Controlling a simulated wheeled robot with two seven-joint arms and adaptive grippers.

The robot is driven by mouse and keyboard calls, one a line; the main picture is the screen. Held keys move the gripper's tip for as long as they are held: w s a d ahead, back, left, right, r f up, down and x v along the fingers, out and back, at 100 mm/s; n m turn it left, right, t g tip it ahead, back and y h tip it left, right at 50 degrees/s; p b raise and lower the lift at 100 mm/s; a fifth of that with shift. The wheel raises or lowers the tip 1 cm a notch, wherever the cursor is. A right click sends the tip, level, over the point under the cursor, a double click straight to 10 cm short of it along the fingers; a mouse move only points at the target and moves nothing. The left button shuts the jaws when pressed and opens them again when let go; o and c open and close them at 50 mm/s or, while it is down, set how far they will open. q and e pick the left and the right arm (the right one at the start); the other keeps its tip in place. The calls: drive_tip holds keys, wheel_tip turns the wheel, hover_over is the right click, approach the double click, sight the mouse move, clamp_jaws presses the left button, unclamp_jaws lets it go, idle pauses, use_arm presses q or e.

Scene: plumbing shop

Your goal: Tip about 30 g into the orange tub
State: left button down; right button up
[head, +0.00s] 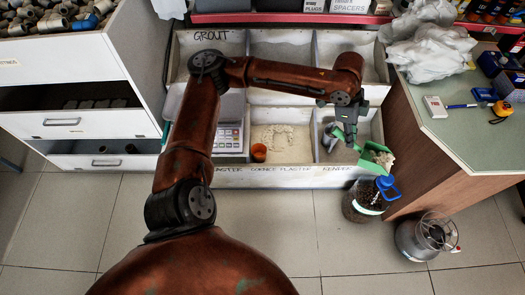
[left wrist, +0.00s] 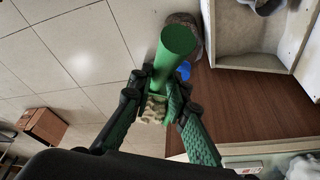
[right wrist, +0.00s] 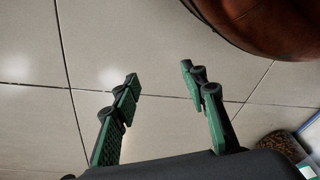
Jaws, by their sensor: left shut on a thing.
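My left gripper (head: 347,136) is shut on a green scoop (head: 372,156), over the front right of the bins. The scoop holds pale lumpy material (head: 384,159). In the left wrist view the scoop's green handle (left wrist: 177,45) sticks out past the fingers (left wrist: 158,88), and grainy beige material (left wrist: 153,109) shows between them. The orange tub (head: 259,152) is small and stands just right of the scale (head: 229,138), well left of the scoop. Its inside is too small to read. My right gripper (right wrist: 160,80) is open and empty above the tiled floor, outside the head view.
The divided bins (head: 290,177) have low walls; the middle front one holds pale powder (head: 283,136). A green-topped counter (head: 455,135) is at right, drawers at left.

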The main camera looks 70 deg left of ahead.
use_arm(q)
drive_tip(key=w+a+f+m+g+b, duration=0.1)
drive_tip(key=a+f+m+g+b, duration=0.15)
drive_tip(key=a+f+m, duration=0.5)
drive_tip(key=s+a+f+m+b, duration=0.2)
drive_tip(key=s+a+f+m, duration=0.1)
drive_tip(key=a, duration=0.8)
drive_tip(key=s+a+f+m+g+y+b, duration=0.1)
drive_tip(key=s+a+f+m+b, duration=0.2)
drive_tip(key=a, duration=0.9)
drive_tip(key=s+a+f+m+b, duration=0.2)
drive_tip(key=a+f, duration=0.4)
drive_tip(key=a, duration=0.5)
drive_tip(key=shift+s+a+f+m, duration=0.2)
drive_tip(key=shift+s+m, duration=0.35)
drive_tip(key=shift+m, duration=0.6)
use_arm(e)
drive_tip(key=w+a+r+t+y, duration=0.2)
drive_tip(key=w+a+t, duration=0.2)
drive_tip(key=w+a, duration=0.3)
drive_tip(key=shift+w+r+t, duration=0.25)
drive_tip(key=shift+w+t, duration=0.15)
drive_tip(key=shift+w, duration=0.75)
